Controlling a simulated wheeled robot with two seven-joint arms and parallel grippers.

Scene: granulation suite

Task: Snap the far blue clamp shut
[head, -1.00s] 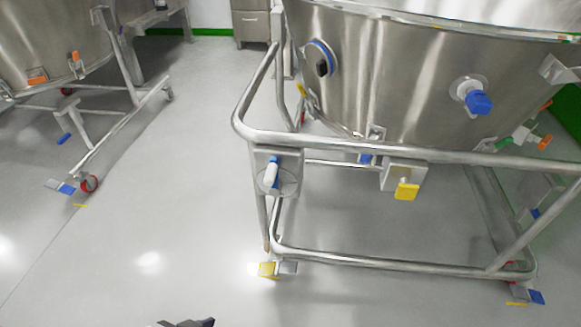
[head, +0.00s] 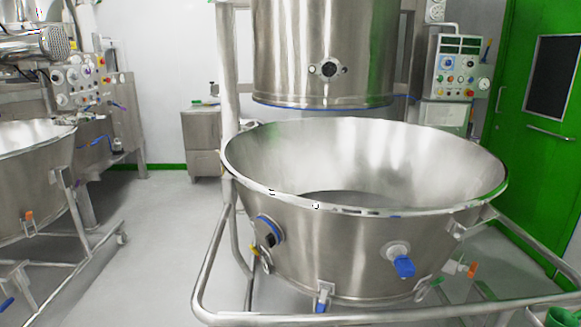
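A blue clamp (head: 321,301) sits low on the front of the open steel bowl (head: 335,235), near the bottom of the head view; I cannot tell whether it is open or shut. A blue-handled fitting (head: 403,266) sticks out from the bowl's front right wall. Which of the blue parts is the far clamp is not clear, and the bowl's back outer side is hidden. Neither of my grippers is in view.
A steel tube frame (head: 212,262) surrounds the bowl. A steel cylinder (head: 325,50) hangs above it. A clamp with an orange tip (head: 471,269) is at its right. Another bowl (head: 30,170) stands left, with clear floor (head: 150,235) between. A green door (head: 530,150) is right.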

